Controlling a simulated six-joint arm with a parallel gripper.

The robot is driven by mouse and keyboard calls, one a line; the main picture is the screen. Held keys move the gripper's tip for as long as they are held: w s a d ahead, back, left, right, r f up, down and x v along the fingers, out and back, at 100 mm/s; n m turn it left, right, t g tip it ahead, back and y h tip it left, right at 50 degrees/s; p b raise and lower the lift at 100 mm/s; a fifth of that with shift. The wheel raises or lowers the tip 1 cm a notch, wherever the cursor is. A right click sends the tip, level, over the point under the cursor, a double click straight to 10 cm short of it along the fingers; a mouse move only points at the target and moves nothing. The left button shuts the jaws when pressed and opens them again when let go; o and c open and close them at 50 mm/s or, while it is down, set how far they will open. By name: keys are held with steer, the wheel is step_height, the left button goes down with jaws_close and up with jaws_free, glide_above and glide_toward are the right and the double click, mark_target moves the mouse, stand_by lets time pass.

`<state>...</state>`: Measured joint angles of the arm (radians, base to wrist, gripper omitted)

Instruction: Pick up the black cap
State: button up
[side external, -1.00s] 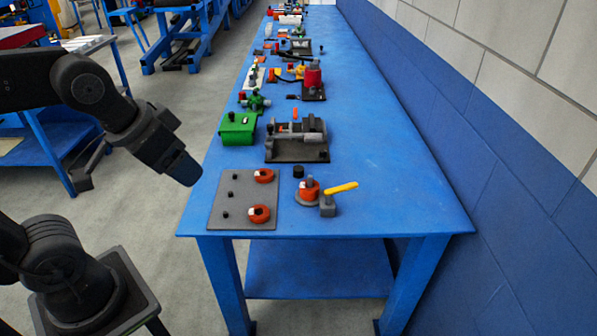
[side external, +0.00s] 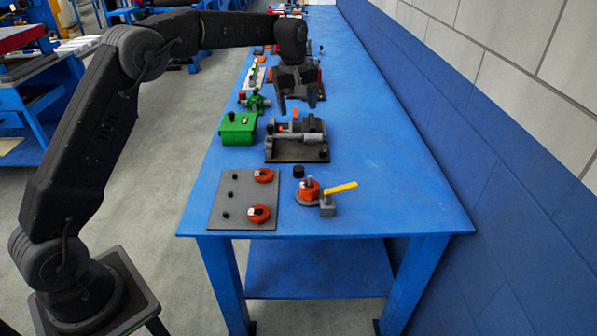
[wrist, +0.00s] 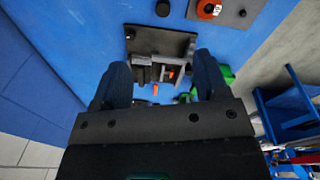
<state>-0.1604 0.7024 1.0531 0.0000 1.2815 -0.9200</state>
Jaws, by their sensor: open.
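The grey fixture (side external: 283,153) and a green box (side external: 238,129) lie beyond the cap. A grey plate (side external: 235,190) with orange rings and black pegs is left of it. A yellow-handled part (side external: 328,203) is close by. The table's right side is clear beside the wall.

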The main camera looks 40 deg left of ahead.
steer(key=w+a+f+n+g, duration=0.1)
steer(key=w+a+f+n, duration=0.1)
steer(key=f, duration=0.3)
steer(key=w+a+f+n, duration=0.1)
steer(key=w+a+f, duration=0.15)
steer(key=f, duration=0.35)
glide_above(299, 168)
step_height(299, 168, down, 8)
steer(key=shift+w+d+r, duration=0.1)
steer(key=shift+r, duration=0.15)
steer(key=shift+f, duration=3.05)
steer(key=c, duration=1)
steer(key=shift+r, duration=0.1)
